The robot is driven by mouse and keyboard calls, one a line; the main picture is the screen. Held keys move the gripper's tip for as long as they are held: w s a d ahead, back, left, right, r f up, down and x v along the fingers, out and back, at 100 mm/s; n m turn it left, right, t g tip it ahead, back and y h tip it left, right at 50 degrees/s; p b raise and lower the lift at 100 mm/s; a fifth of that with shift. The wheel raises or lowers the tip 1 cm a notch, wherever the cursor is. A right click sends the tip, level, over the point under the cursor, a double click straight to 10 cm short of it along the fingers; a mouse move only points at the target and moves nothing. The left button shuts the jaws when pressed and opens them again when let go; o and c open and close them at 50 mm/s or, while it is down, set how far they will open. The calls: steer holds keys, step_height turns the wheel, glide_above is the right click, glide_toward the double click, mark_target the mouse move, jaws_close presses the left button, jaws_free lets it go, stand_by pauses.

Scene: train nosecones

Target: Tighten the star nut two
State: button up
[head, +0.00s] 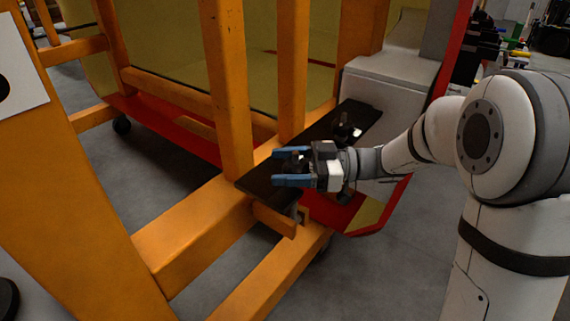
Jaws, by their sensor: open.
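My gripper (291,167) has two blue fingers and is open, pointing left over the near end of a black plate (262,182). A dark, small object (295,165) shows between the fingers; I cannot tell whether they touch it. A second dark knob-like part, probably a star nut (344,130), stands on the plate farther back, behind and right of my gripper. Which of these is star nut two cannot be told from this view. The gripper body hides part of the plate.
Orange frame posts (228,80) rise close to the left and behind the plate. An orange beam (195,235) runs below it. A grey box-like part (385,85) stands at the back right. A yellow and red nosecone (270,50) lies behind the posts.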

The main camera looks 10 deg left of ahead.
steer(key=shift+c, duration=0.2)
steer(key=c, duration=1)
steer(key=shift+o, duration=0.2)
steer(key=shift+f+t+b, duration=0.2)
steer(key=shift+t+b, duration=0.1)
steer(key=shift+b, duration=0.55)
